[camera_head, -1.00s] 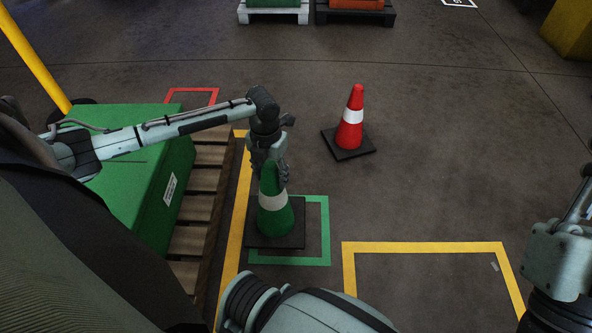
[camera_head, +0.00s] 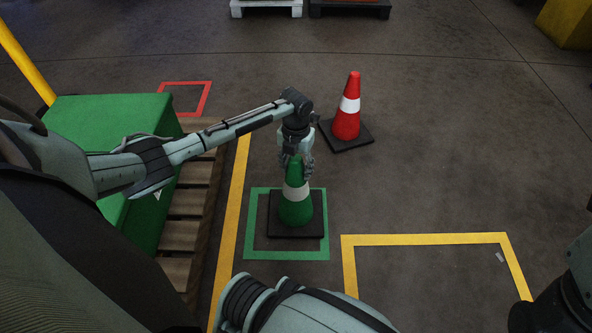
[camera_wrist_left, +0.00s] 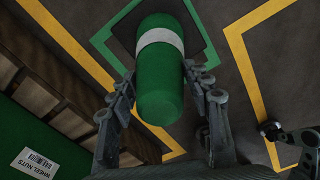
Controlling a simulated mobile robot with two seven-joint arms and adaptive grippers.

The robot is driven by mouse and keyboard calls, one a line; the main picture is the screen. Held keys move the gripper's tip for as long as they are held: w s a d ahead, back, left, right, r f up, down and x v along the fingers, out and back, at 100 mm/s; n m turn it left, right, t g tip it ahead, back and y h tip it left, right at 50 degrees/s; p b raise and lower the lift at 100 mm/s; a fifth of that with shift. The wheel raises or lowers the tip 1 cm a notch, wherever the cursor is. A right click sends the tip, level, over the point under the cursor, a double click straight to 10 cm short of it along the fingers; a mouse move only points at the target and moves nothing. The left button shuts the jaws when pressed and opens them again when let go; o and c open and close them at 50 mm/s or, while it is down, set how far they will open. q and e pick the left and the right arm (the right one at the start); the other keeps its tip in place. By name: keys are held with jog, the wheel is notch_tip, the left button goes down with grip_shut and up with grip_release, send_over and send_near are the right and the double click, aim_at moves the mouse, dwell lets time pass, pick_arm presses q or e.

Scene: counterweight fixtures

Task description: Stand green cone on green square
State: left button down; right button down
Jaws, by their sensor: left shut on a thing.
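The green cone (camera_head: 296,208), with a white band and a dark square base, is upright over the green square (camera_head: 250,236) outlined on the floor. Its base lies within the outline in the head view, close to the right side; I cannot tell whether it touches the floor. My left gripper (camera_head: 297,168) is shut on the cone's top from above. In the left wrist view the cone (camera_wrist_left: 160,85) is between the fingers, with part of the green outline (camera_wrist_left: 104,38) beside its base.
A red cone (camera_head: 346,122) stands behind and right of the green one. A red outline (camera_head: 209,98) is at the back left. A green crate (camera_head: 100,115) sits on a wooden pallet (camera_head: 190,205) at left. Yellow lines (camera_head: 425,239) mark an area at right, with open floor behind.

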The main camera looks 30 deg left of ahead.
pick_arm(q)
jog(key=shift+w+r, duration=0.1)
jog(key=shift+w, duration=0.05)
jog(key=c, duration=0.7)
grip_release()
jog(key=shift+f, duration=0.2)
